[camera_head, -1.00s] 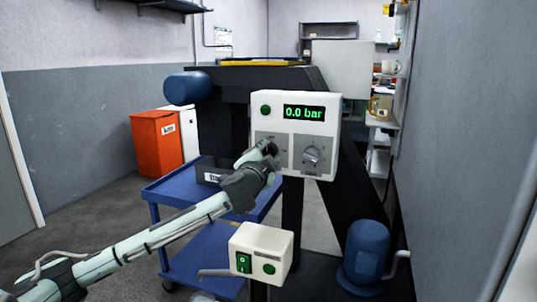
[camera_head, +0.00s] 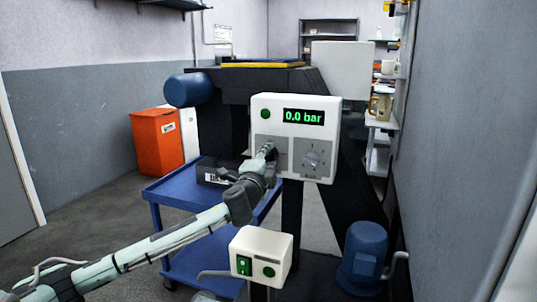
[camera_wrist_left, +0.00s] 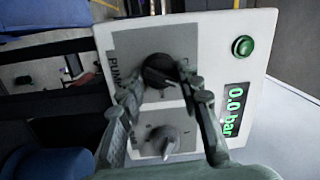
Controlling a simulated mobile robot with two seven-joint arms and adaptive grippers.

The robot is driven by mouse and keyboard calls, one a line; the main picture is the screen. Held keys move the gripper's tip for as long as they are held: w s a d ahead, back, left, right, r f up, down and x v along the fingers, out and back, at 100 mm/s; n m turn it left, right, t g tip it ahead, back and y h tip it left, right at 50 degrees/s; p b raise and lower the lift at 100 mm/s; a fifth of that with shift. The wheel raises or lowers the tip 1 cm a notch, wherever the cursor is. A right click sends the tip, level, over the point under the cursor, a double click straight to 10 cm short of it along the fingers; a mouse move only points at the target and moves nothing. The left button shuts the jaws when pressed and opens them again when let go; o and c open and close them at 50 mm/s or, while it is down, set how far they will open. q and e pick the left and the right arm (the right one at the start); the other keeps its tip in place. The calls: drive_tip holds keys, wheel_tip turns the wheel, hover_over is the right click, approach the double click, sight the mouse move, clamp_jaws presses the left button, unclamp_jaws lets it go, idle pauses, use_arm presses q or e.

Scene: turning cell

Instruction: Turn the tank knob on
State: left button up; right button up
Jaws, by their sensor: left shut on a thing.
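A white control panel (camera_head: 262,107) carries a green "0.0 bar" display and two knobs on grey plates. My left gripper (camera_head: 268,152) is at the panel's left knob and hides it in the head view. In the left wrist view, the fingers (camera_wrist_left: 163,82) are closed on the sides of this black knob (camera_wrist_left: 158,70), whose partly covered label seems to read "PUMP". The grey right knob (camera_head: 313,159) is free; it also shows in the left wrist view (camera_wrist_left: 163,140), between the fingers' lower parts and apart from them. Its label is too small to read surely. My right gripper is not in view.
A small white switch box (camera_head: 262,251) with a green switch stands in front, below my left arm. A blue cart (camera_head: 180,193) carries a dark box (camera_head: 212,172). A blue motor (camera_head: 366,253) is at the lower right. An orange bin (camera_head: 157,141) stands at the left.

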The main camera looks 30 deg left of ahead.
use_arm(q)
drive_tip(key=shift+m+p, duration=0.35)
drive_tip(key=shift+m, duration=0.65)
drive_tip(key=m+p, duration=0.1)
drive_tip(key=m, duration=0.3)
drive_tip(key=shift+a+f+t, duration=0.1)
drive_tip(key=shift+f+t, duration=0.05)
drive_tip(key=shift+t, duration=0.15)
drive_tip(key=shift+m, duration=0.5)
drive_tip(key=shift+m+h, duration=0.4)
drive_tip(key=shift+m, duration=0.6)
drive_tip(key=shift+a+f+m+h, duration=0.1)
drive_tip(key=shift+m+h, duration=0.05)
drive_tip(key=shift+m, duration=1)
drive_tip(key=shift+a+m+h, duration=0.1)
drive_tip(key=shift+m+h, duration=0.05)
drive_tip(key=shift+m, duration=1)
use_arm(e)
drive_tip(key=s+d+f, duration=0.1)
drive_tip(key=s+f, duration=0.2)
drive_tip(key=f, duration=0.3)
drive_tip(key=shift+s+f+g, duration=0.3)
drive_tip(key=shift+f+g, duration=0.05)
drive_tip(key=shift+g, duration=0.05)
use_arm(q)
drive_tip(key=shift+s+t, duration=0.1)
drive_tip(key=shift+t, duration=0.3)
drive_tip(key=o, duration=1.2)
drive_tip(key=shift+c, duration=0.2)
